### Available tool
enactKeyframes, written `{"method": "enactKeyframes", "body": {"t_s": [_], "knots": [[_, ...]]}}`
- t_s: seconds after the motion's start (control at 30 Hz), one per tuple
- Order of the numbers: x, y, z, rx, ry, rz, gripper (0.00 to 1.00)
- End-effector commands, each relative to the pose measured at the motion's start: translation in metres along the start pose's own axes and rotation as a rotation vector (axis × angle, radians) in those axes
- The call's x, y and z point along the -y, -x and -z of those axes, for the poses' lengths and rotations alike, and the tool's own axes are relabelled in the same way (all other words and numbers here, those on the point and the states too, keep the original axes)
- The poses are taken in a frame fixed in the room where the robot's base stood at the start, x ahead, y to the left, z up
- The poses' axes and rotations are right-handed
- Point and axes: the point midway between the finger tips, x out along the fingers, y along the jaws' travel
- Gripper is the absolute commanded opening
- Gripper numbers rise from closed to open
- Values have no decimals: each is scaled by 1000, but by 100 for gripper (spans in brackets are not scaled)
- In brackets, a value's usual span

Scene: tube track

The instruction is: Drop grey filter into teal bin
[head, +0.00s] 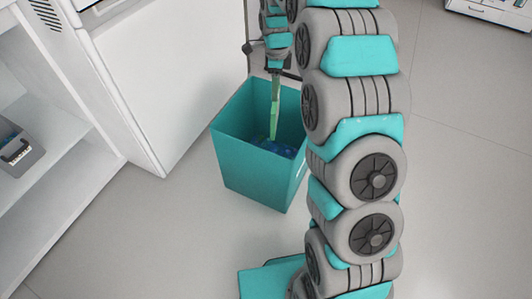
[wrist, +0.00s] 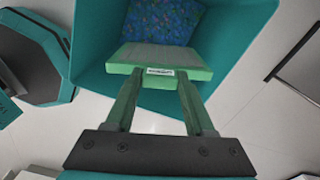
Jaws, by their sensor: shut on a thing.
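The teal bin (head: 237,157) stands open on the floor in the head view. Its teal wall (wrist: 240,35) surrounds the upper middle of the wrist view. A flat, grey-topped filter (wrist: 158,55) with a green edge and a small white label is between my fingertips in the wrist view. My gripper (wrist: 160,84) is shut on it. The filter is over the bin's opening; its exact height is hard to tell. In the head view, my gripper (head: 274,112) points down into the bin, and I cannot clearly tell the filter from the green fingers.
Blue speckled material (wrist: 165,22) lies at the bottom of the bin. A white cabinet (head: 165,75) stands close to the bin's left, with an open shelf holding a grey box (head: 22,155) farther left. The floor right of my arm is clear.

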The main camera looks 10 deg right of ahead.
Motion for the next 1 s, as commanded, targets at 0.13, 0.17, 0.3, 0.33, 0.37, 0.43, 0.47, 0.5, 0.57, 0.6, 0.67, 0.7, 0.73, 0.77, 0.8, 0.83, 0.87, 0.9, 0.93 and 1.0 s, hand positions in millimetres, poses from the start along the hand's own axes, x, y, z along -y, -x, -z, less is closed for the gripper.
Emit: {"method": "enactKeyframes", "body": {"t_s": [0.13, 0.17, 0.3, 0.33, 0.37, 0.43, 0.47, 0.5, 0.57, 0.6, 0.67, 0.7, 0.73, 0.77, 0.8, 0.83, 0.87, 0.9, 0.93, 1.0], "knots": [[0, 0, 0, 0, 0, 0, 0], [0, 0, 0, 0, 0, 0, 0], [0, 0, 0, -1, 1, 0, 69], [0, 0, 0, -1, 1, 0, 72], [0, 0, 0, -1, 1, 0, 75], [0, 0, 0, -1, 1, -1, 83], [0, 0, 0, -1, 1, -1, 87], [0, 0, 0, -1, 1, -1, 89], [0, 1, 0, -1, 1, -1, 89], [0, 1, 0, -1, 1, -1, 89], [0, 1, 0, -1, 1, -1, 89], [0, 0, 0, -1, 1, -1, 89], [0, 1, 0, -1, 1, -1, 89], [0, 1, 0, -1, 1, 0, 89], [0, 2, 0, -1, 1, 0, 89], [0, 4, 0, -1, 1, 0, 89], [0, 5, 0, -1, 1, 0, 89], [0, 8, 0, -1, 1, 0, 89], [0, 11, 0, -1, 1, 0, 89], [0, 20, 0, -1, 1, 1, 89]]}}
